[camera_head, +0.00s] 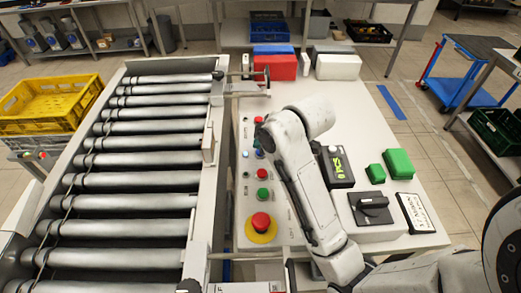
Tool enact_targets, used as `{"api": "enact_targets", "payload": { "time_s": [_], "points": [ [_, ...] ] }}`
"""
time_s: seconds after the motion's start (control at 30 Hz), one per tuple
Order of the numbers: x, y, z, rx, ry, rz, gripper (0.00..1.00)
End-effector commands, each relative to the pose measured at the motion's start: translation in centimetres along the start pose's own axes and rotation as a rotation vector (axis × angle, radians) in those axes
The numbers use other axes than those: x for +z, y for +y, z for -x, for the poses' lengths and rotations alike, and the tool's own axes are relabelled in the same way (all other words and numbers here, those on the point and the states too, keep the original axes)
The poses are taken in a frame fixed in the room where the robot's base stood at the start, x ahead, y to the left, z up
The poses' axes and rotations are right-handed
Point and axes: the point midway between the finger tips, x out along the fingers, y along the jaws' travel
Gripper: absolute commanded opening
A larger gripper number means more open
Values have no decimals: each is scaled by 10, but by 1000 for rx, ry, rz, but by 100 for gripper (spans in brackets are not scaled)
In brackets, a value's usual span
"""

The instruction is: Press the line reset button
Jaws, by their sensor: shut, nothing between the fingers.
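The control panel (285,238) stands right of the roller conveyor and carries a column of buttons. A blue button (259,154) sits mid-column, partly beside my arm. Below it are a red button (262,173), a green button (263,194) and a large red mushroom button (261,221) on a yellow disc. Another red button (258,119) is higher up. The labels are too small to read, so I cannot tell which is line reset. Contact cannot be told.
The roller conveyor (137,158) fills the left, with a yellow crate (48,105) beyond it. Right of my arm are a display box (337,167), green blocks (398,163) and a black rotary switch (371,207). Red (275,67) and white (338,67) boxes stand behind.

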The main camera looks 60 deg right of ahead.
Motion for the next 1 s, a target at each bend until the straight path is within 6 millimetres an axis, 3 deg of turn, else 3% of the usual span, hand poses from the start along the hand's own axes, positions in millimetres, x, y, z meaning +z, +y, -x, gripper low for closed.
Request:
{"api": "enact_targets", "payload": {
  "time_s": [1.0],
  "points": [
    [4, -4, -8, -2, -1, 0, 0]
  ]
}}
